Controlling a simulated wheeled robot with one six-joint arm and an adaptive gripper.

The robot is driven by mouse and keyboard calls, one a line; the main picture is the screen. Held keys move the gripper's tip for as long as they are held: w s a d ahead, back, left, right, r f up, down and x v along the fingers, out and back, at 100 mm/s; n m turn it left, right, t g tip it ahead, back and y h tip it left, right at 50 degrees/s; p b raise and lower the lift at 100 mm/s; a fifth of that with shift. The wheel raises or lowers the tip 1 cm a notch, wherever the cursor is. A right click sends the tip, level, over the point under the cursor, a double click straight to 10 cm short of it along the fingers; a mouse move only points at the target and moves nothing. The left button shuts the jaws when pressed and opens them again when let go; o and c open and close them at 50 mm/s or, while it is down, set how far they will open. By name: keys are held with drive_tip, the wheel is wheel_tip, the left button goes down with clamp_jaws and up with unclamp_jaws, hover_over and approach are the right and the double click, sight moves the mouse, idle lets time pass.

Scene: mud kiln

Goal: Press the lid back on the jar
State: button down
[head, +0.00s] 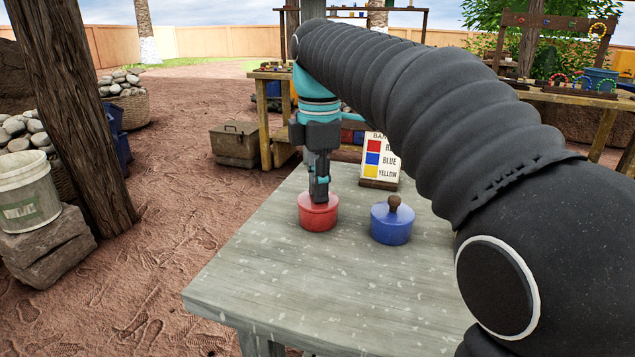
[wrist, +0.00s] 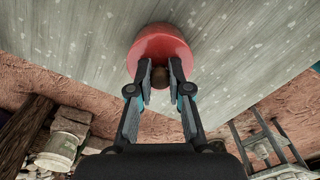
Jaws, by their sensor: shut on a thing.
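A red jar (head: 318,218) stands upright on the grey table, with a red lid (wrist: 160,42) on top. I see no clear gap between lid and jar, but the view is too small to tell how tightly it sits. My gripper (head: 319,199) points down over the red lid. In the wrist view my gripper (wrist: 160,76) is shut on the lid's brown knob (wrist: 160,80), one finger on each side. A blue jar (head: 391,227) with a blue lid and brown knob stands to the right, apart from my gripper.
The grey table (head: 290,290) is clear in front of the jars. A sign (head: 380,160) with red, blue and yellow squares stands behind them. A wooden post (head: 75,110) and a white bucket (head: 28,190) are at the left, off the table.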

drive_tip(key=c, duration=1)
unclamp_jaws()
drive_tip(key=shift+o, duration=0.2)
drive_tip(key=o, duration=0.4)
drive_tip(key=shift+r, duration=3.5)
